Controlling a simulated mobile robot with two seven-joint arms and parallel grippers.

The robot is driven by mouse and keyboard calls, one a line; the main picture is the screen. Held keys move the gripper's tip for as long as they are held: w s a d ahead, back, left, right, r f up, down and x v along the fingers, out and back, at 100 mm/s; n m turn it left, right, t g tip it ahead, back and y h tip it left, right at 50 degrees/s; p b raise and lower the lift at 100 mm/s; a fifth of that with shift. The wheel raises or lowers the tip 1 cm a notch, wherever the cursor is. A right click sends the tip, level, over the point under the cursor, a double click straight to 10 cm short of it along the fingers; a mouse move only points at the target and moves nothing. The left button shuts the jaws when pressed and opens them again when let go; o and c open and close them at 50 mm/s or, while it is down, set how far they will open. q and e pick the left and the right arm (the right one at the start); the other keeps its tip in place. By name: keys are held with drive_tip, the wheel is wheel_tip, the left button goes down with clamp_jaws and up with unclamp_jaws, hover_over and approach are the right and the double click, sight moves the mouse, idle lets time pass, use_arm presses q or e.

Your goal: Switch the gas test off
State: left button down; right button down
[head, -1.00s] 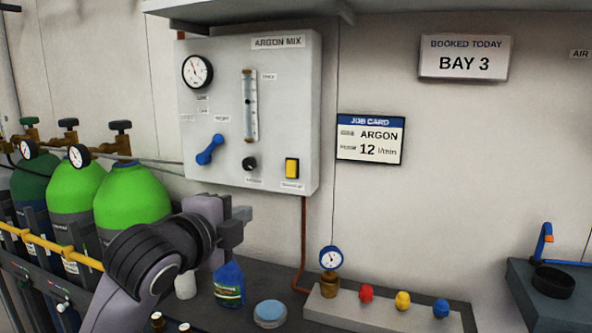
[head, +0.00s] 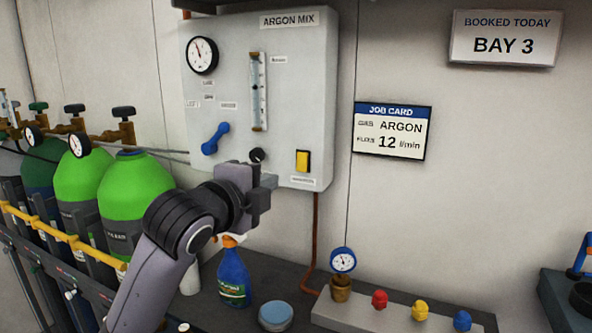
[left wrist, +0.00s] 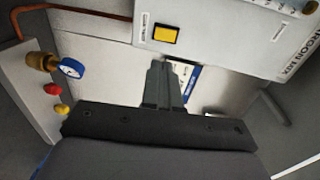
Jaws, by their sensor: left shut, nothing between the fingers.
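The yellow rocker switch (head: 303,161) sits low on the right of the grey ARGON MIX panel (head: 318,90), above a small label too blurred to read. It also shows near the top of the left wrist view (left wrist: 165,34). My left gripper (head: 264,192) is shut and empty, below and left of the switch in the head view, apart from it. Its fingers (left wrist: 162,78) point toward the panel's lower edge in the left wrist view. A black knob (head: 257,155) is just above the gripper. My right gripper is not in view.
A blue lever (head: 214,139), a dial gauge (head: 202,55) and a flow tube (head: 258,92) are on the panel. A spray bottle (head: 233,277) and a round blue-lidded tin (head: 275,316) stand below. Green cylinders (head: 133,195) are at left. A copper pipe (head: 316,240) runs down the wall.

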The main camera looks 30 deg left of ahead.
sight(302, 168)
use_arm(q)
drive_tip(key=w, duration=0.4)
drive_tip(key=w+f+p, duration=0.1)
drive_tip(key=w, duration=0.3)
drive_tip(key=w+p, duration=0.1)
drive_tip(key=w, duration=0.3)
drive_tip(key=shift+w+a+f, duration=0.15)
drive_tip(key=shift+a+f, duration=0.15)
drive_tip(key=shift+a, duration=0.05)
